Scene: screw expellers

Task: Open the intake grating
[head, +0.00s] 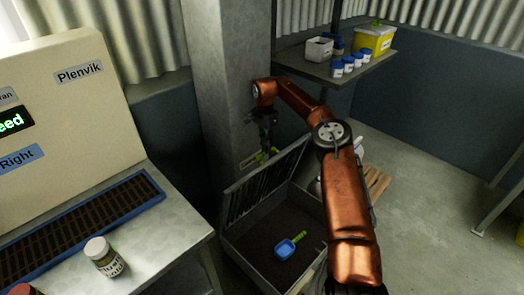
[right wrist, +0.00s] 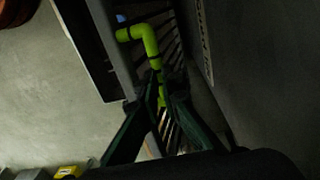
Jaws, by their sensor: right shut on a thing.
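The intake grating (head: 250,189) is a grey barred panel on the far side of a metal bin (head: 237,240). It stands raised at a steep tilt, with the bin's mouth uncovered. Its yellow-green handle (head: 264,156) is at the upper edge. My right gripper (head: 266,149) is shut on this handle. In the right wrist view, the handle (right wrist: 151,42) is a bent yellow-green bar, and the fingers of my right gripper (right wrist: 160,88) close around its lower part, with grating bars behind. My left gripper is not in view.
Dark material and a blue scoop (head: 285,249) lie inside the bin. A grey column (head: 225,80) stands close behind the grating. A cream machine (head: 70,125) and a bench with a jar (head: 104,258) are at left. A shelf (head: 335,72) holds containers behind my arm.

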